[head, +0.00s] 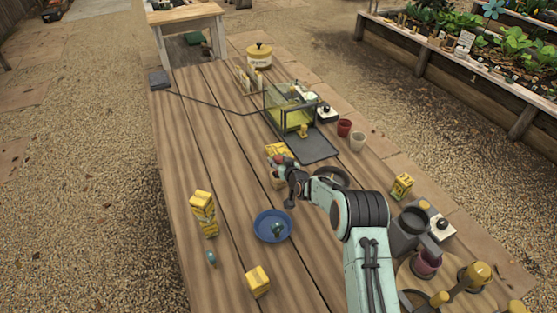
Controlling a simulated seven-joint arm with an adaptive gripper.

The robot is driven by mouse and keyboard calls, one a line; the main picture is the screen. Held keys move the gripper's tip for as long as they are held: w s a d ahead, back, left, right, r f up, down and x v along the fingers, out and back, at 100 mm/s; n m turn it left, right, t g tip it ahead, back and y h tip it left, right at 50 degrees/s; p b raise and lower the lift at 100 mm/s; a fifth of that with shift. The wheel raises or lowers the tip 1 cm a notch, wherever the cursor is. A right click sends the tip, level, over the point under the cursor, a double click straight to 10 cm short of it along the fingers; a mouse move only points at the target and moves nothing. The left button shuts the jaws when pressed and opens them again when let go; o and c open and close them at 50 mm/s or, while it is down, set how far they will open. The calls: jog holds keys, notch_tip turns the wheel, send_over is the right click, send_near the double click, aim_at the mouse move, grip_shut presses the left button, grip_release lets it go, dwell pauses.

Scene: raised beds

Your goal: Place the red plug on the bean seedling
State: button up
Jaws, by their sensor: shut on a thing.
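My gripper (281,169) is over the middle of the table, shut on a small red thing that looks like the red plug (281,160). The plug is mostly covered by the fingers. A yellow patterned box (275,149) shows just behind the gripper; I cannot tell whether they touch. I cannot pick out the bean seedling with certainty in this view.
A blue bowl (259,230) with a small teal thing in it stands in front of the gripper. Yellow boxes stand at left (204,212) and front (258,281). A glass case (289,108), a dark mat (318,150) and two cups are behind.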

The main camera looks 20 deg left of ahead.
jog(key=o, duration=1.1)
jog(key=shift+f, duration=0.15)
jog(key=shift+c, duration=0.2)
jog(key=shift+s+d+r, duration=0.1)
jog(key=shift+s+r, duration=0.05)
jog(key=shift+r, duration=0.1)
jog(key=v, duration=1.1)
jog(key=shift+s+d+r, duration=0.15)
jog(key=shift+s+r, duration=0.05)
jog(key=shift+s, duration=0.05)
